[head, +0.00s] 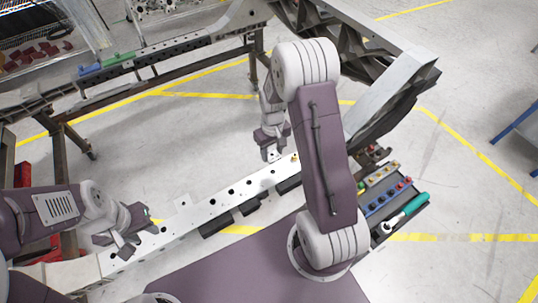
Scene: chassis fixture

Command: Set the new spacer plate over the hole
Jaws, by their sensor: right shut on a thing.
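My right gripper (270,150) is over the far part of the white perforated rail (183,218), fingers pointing down. It is shut on a small light piece, apparently the spacer plate (272,156), which is mostly hidden by the fingers. I cannot tell whether the plate touches the rail. Several dark holes run along the rail; the one under the plate cannot be made out. A small brass-coloured part (295,157) shows on the rail just right of the gripper. My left gripper (138,232) is open and empty, close over the rail's near left part.
A tool tray (393,203) with coloured pieces and a green-handled ratchet (405,213) sits at the right. A dark frame with grey faceted parts (380,95) rises behind it. A second rail with a green block (118,58) and a blue block (90,69) lies at the back left.

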